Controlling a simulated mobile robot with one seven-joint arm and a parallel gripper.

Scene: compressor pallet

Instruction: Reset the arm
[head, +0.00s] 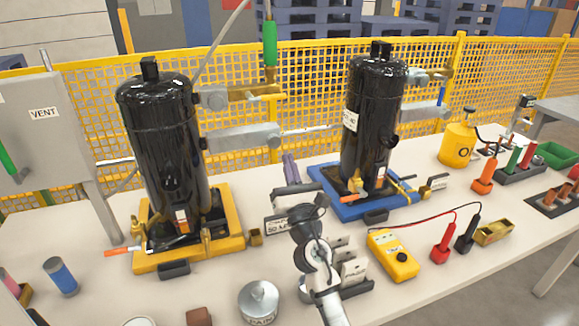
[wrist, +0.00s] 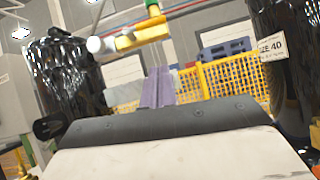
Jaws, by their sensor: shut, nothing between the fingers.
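My gripper (head: 290,160) is above the table, in the gap between two black compressors. Its purple fingers point away toward the yellow mesh fence. In the wrist view the fingers (wrist: 158,73) are together, with nothing between them. My arm rises from the bottom of the head view and hides part of the table. The left compressor (head: 165,130) stands upright on a yellow base (head: 230,243). The right compressor (head: 372,110) stands upright on a blue base (head: 345,207). The gripper looks clear of both.
A yellow meter (head: 392,255) with red and black leads lies right of my arm. A round silver tin (head: 258,301) stands near the front. A grey VENT cabinet (head: 48,125) is at left. The yellow fence (head: 500,65) runs behind the table.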

